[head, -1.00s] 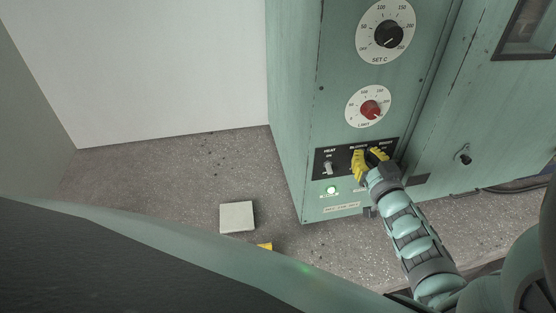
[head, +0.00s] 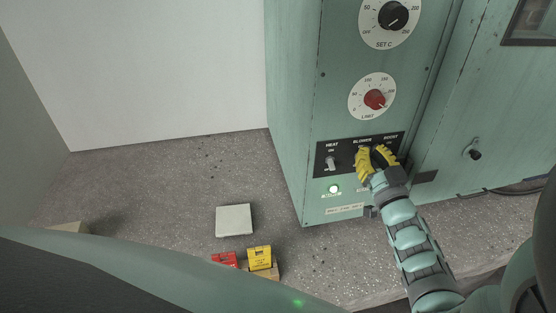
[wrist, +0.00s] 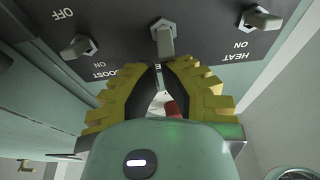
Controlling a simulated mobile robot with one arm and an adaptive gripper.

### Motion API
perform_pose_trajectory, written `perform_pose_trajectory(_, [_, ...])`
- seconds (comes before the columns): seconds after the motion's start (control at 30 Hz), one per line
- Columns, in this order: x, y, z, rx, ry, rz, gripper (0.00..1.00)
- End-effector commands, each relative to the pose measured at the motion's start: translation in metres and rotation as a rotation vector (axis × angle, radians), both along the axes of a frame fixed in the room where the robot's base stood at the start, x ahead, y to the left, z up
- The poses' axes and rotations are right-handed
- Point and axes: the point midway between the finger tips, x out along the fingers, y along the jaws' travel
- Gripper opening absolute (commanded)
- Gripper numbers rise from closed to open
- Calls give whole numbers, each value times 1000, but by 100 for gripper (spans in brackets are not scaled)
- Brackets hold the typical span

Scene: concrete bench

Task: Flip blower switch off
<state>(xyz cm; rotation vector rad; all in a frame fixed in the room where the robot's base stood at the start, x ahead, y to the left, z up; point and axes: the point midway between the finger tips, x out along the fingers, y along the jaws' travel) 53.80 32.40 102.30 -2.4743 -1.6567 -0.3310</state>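The switch panel (head: 346,150) is a black strip low on a green cabinet, labelled HEAT, BLOWER and BOOST. The blower switch (wrist: 165,42) is the middle metal toggle in the wrist view, where the panel appears upside down. My gripper covers it in the head view. My gripper (wrist: 160,72) has yellow padded fingers, partly open, with a narrow gap between the tips. The toggle's end is at that gap; I cannot tell whether the fingers touch it, nor its on/off position. The heat switch (head: 331,163) and boost switch (wrist: 82,46) stand on either side.
A lit green lamp (head: 334,189) is below the heat switch. A red limit knob (head: 374,99) and a black set knob (head: 393,16) are above. A pale block (head: 234,220), a yellow box (head: 259,258) and a red box (head: 224,259) sit on the bench.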

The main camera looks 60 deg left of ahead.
Motion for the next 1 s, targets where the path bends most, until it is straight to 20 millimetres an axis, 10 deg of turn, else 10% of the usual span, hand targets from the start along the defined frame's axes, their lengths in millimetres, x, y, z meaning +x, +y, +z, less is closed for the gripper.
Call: perform_pose_trajectory(1.0, [-4,-10,-19,251,-102,-3,0])
